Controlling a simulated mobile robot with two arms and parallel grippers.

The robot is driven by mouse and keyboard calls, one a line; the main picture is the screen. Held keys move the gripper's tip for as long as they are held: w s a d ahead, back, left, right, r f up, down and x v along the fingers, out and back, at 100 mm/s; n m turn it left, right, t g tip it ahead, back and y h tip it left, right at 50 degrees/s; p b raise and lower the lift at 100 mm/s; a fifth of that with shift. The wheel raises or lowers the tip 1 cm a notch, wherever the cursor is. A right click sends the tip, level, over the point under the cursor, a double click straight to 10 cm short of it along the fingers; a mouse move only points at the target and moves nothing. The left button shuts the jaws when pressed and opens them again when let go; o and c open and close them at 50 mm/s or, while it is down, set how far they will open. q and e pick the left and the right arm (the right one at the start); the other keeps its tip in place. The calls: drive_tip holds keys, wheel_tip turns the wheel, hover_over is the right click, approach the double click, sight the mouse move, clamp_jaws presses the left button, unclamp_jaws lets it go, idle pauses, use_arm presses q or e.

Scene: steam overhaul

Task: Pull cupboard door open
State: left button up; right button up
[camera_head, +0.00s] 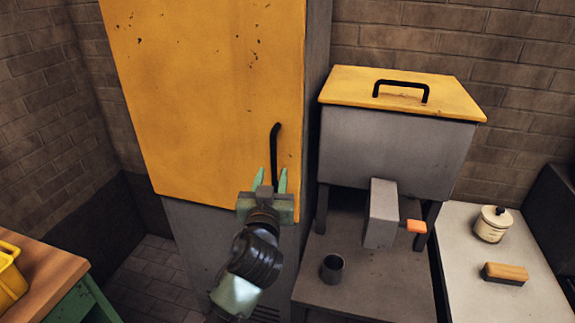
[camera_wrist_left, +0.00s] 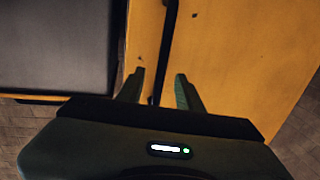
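The cupboard's yellow door (camera_head: 205,95) looks closed and has dark chips in its paint. Its black bar handle (camera_head: 274,150) runs upright near the door's right edge. My left gripper (camera_head: 271,178) has its two green fingers apart, one on each side of the handle's lower part. In the left wrist view the handle (camera_wrist_left: 167,45) comes down between the open fingertips (camera_wrist_left: 161,78), with gaps on both sides. The door (camera_wrist_left: 235,60) fills the right of that view. I cannot tell how deep the fingers reach around the handle. My right gripper is not in view.
A grey hopper with a yellow lid (camera_head: 350,85) stands right of the cupboard, with a dark cup (camera_head: 332,268) below it. A pale counter (camera_head: 470,250) holds a jar (camera_head: 492,224) and a brush (camera_head: 504,273). A wooden-topped bench (camera_head: 45,275) is at left.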

sight(273, 164)
use_arm(q)
drive_tip(key=w, duration=0.4)
drive_tip(key=w+p, duration=0.1)
drive_tip(key=w, duration=0.1)
drive_tip(key=shift+w+d, duration=0.25)
clamp_jaws()
idle(1.2)
